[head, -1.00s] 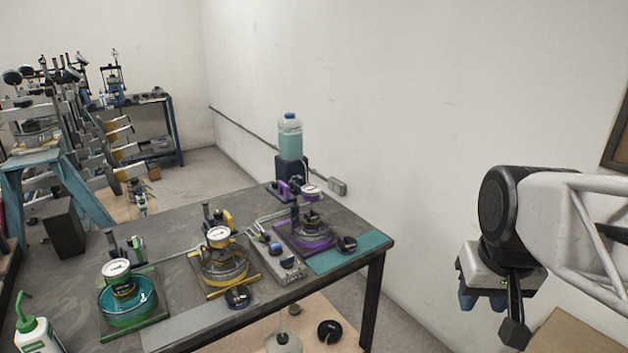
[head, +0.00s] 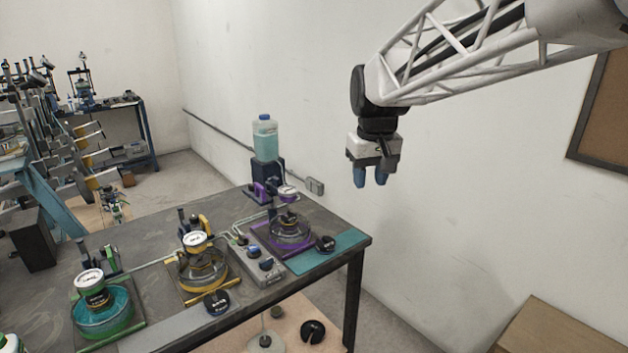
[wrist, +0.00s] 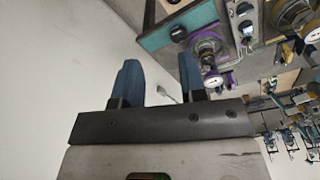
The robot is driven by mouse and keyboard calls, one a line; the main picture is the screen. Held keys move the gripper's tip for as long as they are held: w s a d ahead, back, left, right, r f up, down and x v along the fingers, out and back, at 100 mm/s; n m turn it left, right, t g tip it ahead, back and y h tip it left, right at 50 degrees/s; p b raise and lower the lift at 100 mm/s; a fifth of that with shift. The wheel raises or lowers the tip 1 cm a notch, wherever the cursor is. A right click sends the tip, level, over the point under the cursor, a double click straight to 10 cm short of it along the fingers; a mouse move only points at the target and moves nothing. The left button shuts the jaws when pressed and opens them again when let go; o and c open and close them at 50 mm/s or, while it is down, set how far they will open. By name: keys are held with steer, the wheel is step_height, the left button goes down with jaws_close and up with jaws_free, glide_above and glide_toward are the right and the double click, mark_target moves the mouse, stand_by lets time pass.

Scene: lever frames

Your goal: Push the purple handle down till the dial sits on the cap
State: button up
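The purple handle (head: 261,192) is at the far right of the table, beside a round white-faced dial (head: 288,191). The dial is held over a clear jar (head: 291,232) on a purple-edged base. A dark cap area (head: 289,218) shows under the dial; whether the two touch is too small to tell. In the wrist view the dial (wrist: 213,82) and the purple-rimmed jar (wrist: 207,47) show past my fingers. My gripper (head: 370,178) has blue fingers, apart and empty. It hangs in the air to the right of and above the purple station, touching nothing.
A yellow station (head: 196,262) and a green station (head: 100,308) stand to the left. A bottle of teal liquid (head: 265,138) stands behind the purple handle. A grey control box (head: 260,268) and a black knob (head: 325,243) sit close by. The air right of the table is free.

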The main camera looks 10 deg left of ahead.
steer(key=w+a+f+n, duration=0.1)
steer(key=w+a+n, duration=0.1)
steer(key=w+a, duration=1.2)
steer(key=n+g, duration=0.1)
steer(key=n, duration=0.2)
glide_above(259, 185)
step_height(259, 185, down, 6)
steer(key=shift+s+r, duration=0.1)
steer(key=shift+s, duration=0.05)
steer(key=shift+d, duration=0.1)
steer(key=shift+f, duration=4)
jaws_close()
